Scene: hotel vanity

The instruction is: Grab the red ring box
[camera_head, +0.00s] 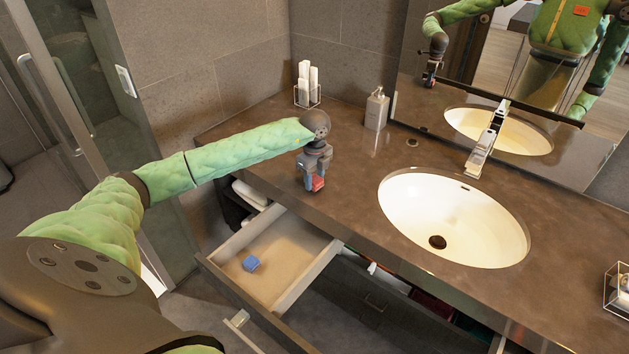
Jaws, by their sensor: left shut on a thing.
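The red ring box (318,184) is at the left part of the dark vanity counter, between the fingers of my left gripper (314,182). The gripper points down and is shut on the box, whose sides are partly hidden by the fingers. I cannot tell whether the box touches the counter or is slightly above it. My right gripper is not in view.
An open drawer (230,240) below the counter holds a small blue box (251,264). A white basin (450,215) with a chrome tap (486,142) lies to the right. A soap dispenser (377,109) and a holder with white rolls (307,88) stand behind. The counter (270,125) around the gripper is clear.

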